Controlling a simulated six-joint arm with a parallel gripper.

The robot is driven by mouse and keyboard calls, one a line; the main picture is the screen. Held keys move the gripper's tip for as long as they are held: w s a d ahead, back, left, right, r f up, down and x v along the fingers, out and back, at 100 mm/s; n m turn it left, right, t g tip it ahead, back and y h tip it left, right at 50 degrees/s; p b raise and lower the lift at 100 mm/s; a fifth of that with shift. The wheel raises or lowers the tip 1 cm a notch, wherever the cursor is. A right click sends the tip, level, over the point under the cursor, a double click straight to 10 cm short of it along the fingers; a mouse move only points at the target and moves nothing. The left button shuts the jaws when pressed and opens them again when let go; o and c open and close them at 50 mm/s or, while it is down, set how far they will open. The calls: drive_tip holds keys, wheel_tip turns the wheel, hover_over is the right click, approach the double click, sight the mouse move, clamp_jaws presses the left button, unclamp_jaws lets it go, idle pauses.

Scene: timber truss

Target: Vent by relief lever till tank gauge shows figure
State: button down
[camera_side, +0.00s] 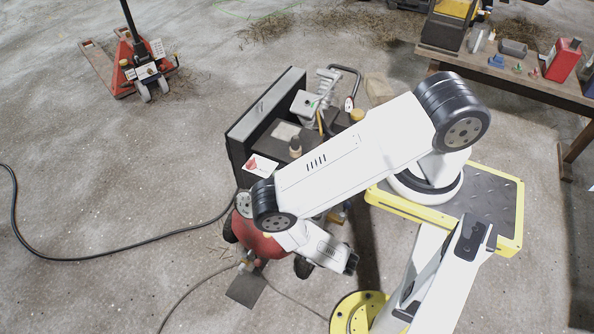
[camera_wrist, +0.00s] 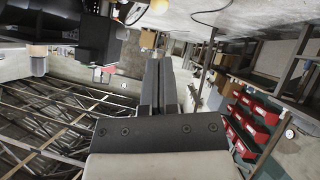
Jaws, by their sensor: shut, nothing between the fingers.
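A compressor with a red tank (camera_side: 262,240) and a dark box-shaped top (camera_side: 265,108) stands below my arm in the side view. A small white dial with a red mark (camera_side: 349,104) sits by its curved black handle; its reading is too small to make out. I cannot pick out the relief lever, and my arm covers part of the machine. In the wrist view my gripper (camera_wrist: 159,62) has its two dark fingers together and empty, with dark machine parts (camera_wrist: 98,40) to the upper left.
A bench (camera_side: 510,80) with a red can (camera_side: 562,60) and small parts stands at upper right. A red pallet truck (camera_side: 135,62) stands at upper left. A black hose (camera_side: 100,253) crosses the floor. The wrist view shows red bins (camera_wrist: 252,130) at right.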

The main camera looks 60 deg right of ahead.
drive_tip(key=x, duration=1.3)
drive_tip(key=shift+w+f, duration=0.15)
idle(0.4)
drive_tip(key=shift+f, duration=0.1)
drive_tip(key=shift+a+f+n+h, duration=0.15)
drive_tip(key=shift+f+n+h, duration=0.25)
drive_tip(key=shift+f, duration=0.45)
drive_tip(key=shift+w+r, duration=0.1)
drive_tip(key=shift+w, duration=0.05)
idle(5.0)
